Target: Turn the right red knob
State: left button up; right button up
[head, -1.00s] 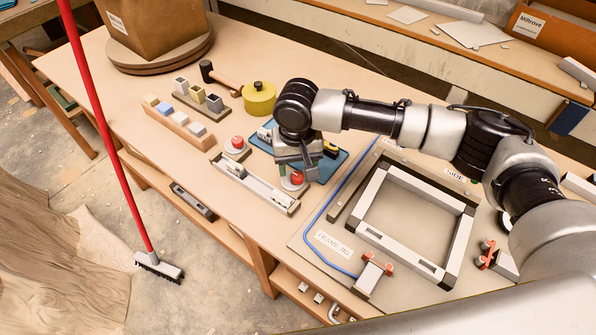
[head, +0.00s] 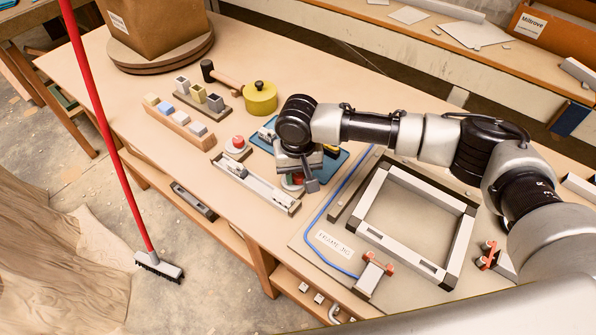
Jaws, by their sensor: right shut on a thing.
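The right red knob (head: 297,179) sits on a round pale base just behind the right end of a long grey channel fixture (head: 255,184). My right gripper (head: 303,181) points down over this knob and is shut on it, hiding most of it. The left red knob (head: 238,142) stands in plain view on its own round base, to the left and apart from the gripper. My left gripper is not in view.
A blue tray (head: 338,160) lies behind the gripper. A white frame (head: 376,227) on a jig board and a blue cord (head: 320,213) lie to the right. A yellow pot (head: 260,100), a mallet (head: 222,82) and block racks stand at the back left.

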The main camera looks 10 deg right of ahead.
jog(key=shift+r+n+p, duration=0.2)
jog(key=shift+n+p, duration=0.3)
jog(key=shift+p, duration=0.4)
jog(key=n+p, duration=0.4)
jog(key=shift+p, duration=0.4)
jog(key=n+p, duration=0.2)
jog(key=shift+n, duration=0.4)
jog(key=n+p, duration=0.2)
jog(key=n, duration=0.2)
jog(key=n+p, duration=0.1)
jog(key=n, duration=0.2)
jog(key=shift+f, duration=0.1)
jog(key=shift+n+p, duration=0.35)
jog(key=shift+n, duration=1.15)
jog(key=o, duration=0.9)
